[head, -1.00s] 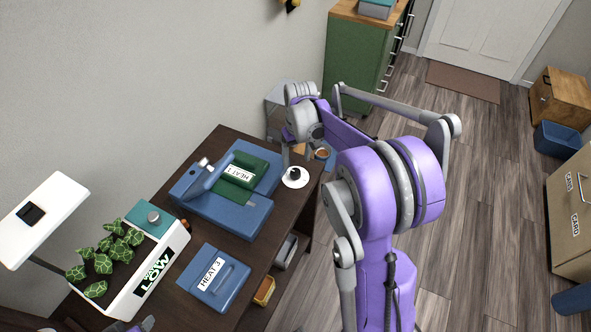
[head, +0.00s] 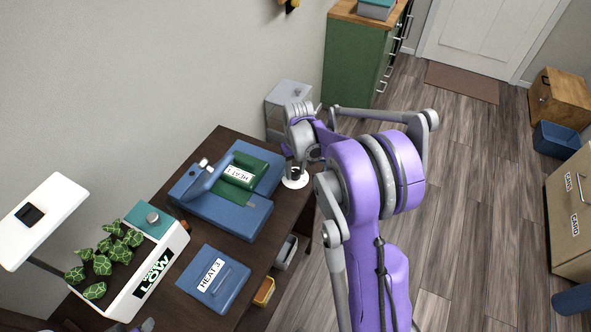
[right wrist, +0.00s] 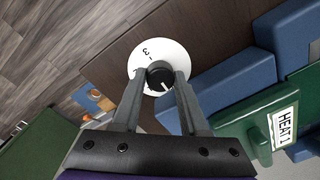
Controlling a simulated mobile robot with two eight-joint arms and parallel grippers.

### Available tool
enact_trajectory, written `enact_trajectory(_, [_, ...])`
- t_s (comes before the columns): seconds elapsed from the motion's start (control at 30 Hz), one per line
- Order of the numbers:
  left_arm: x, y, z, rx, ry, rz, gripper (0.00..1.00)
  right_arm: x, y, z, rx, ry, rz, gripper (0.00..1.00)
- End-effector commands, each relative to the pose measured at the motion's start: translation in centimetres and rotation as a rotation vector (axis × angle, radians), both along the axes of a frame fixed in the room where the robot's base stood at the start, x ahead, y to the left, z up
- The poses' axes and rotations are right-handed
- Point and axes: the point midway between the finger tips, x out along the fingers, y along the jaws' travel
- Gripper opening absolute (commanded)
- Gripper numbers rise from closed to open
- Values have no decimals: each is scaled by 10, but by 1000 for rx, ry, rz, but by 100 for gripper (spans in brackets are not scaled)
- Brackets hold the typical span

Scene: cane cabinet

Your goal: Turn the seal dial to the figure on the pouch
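The seal dial, a white disc (right wrist: 146,54) with a black knob (right wrist: 160,77), sits at the right end of the table; its disc also shows in the head view (head: 295,181). A "3" shows on the disc, and the knob's white line points to the lower right. My right gripper (right wrist: 161,75) has its fingers apart on either side of the knob; contact is unclear. A green pouch (head: 245,168) labelled HEAT 1 lies in the blue sealer (head: 232,217). Only a sliver of what seems my left gripper (head: 146,325) shows at the bottom edge.
A blue item (head: 228,287) labelled HEAT 3 lies on the dark table (head: 272,246) in front of the sealer. A white planter (head: 175,247) marked LOW, with leafy plants and a lamp, stands at the left. Small bins sit below the table's front edge.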

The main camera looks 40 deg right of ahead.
Motion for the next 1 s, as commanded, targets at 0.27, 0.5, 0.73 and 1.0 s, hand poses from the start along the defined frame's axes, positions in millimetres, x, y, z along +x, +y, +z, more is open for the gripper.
enact_trajectory(0.27, [0, 0, 0, 0, 0, 0, 50, 0, 0, 0, 0, 0, -1, 0])
enact_trajectory(0.5, [-1, 0, -3, 0, 2, 0, 50, 0, 0, 0, 0, 1, -43, 0])
enact_trajectory(0.73, [-4, 0, -13, 0, 8, 0, 50, -1, 0, -1, 0, 1, -176, 0])
enact_trajectory(1.0, [-9, 0, -27, 0, 16, 0, 50, -1, 0, -1, 0, 1, -421, 0])
